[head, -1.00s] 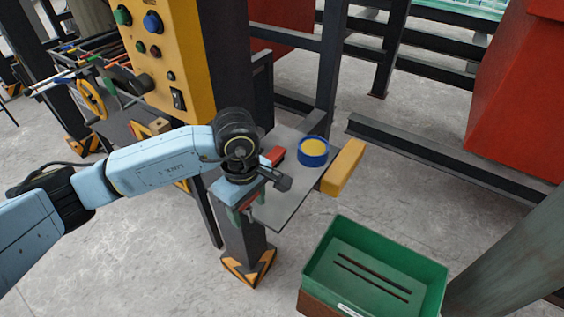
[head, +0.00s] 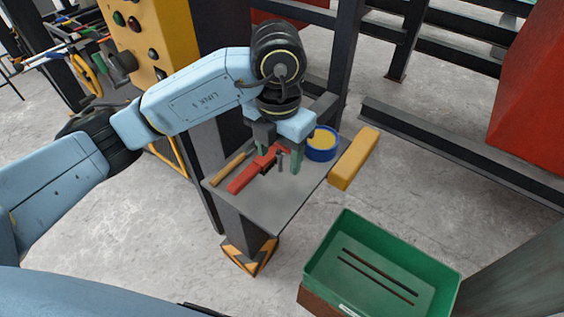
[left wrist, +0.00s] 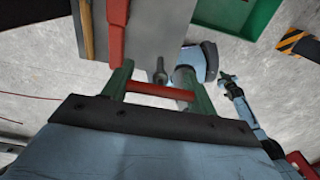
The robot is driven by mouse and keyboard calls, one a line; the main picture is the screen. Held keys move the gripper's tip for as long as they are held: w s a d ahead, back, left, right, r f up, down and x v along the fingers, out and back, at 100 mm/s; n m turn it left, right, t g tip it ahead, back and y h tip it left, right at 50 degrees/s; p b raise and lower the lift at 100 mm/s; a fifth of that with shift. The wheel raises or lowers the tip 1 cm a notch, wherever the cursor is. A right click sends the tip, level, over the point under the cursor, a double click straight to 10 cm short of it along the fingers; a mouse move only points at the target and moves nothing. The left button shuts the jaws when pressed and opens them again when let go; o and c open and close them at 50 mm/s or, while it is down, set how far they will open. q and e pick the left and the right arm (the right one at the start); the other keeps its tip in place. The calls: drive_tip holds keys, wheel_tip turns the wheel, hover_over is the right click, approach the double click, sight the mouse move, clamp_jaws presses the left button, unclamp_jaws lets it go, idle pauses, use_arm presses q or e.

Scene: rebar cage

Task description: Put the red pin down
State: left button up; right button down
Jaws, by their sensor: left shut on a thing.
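My left gripper (head: 278,165) is low over the grey shelf (head: 270,212), its green fingers pointing down. In the left wrist view it is shut on the red pin (left wrist: 150,89), which lies crosswise between the two fingers (left wrist: 155,88). In the head view the fingers and wrist partly hide the pin, and I cannot tell if it touches the shelf. Another red item (head: 240,182) lies on the shelf, also in the left wrist view (left wrist: 117,30). A light-blue arm with a dark gripper (left wrist: 229,79) shows small in the left wrist view; its jaws are unclear.
A wooden handle (head: 231,168) lies beside the red item. A grey bolt-like piece (left wrist: 159,70) is near the fingers. A blue tin with yellow top (head: 322,150) and a yellow block (head: 354,160) are to the right. A green crate (head: 325,250) stands below. The shelf's front is bare.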

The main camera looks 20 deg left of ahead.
use_arm(q)
drive_tip(key=shift+f+b, duration=0.4)
drive_tip(key=shift+f, duration=4.3)
use_arm(e)
drive_tip(key=shift+d+f, duration=0.5)
drive_tip(key=shift+d, duration=0.1)
use_arm(q)
drive_tip(key=shift+f, duration=0.1)
use_arm(e)
drive_tip(key=shift+f, duration=0.1)
use_arm(q)
drive_tip(key=o, duration=1)
drive_tip(key=shift+o, duration=0.2)
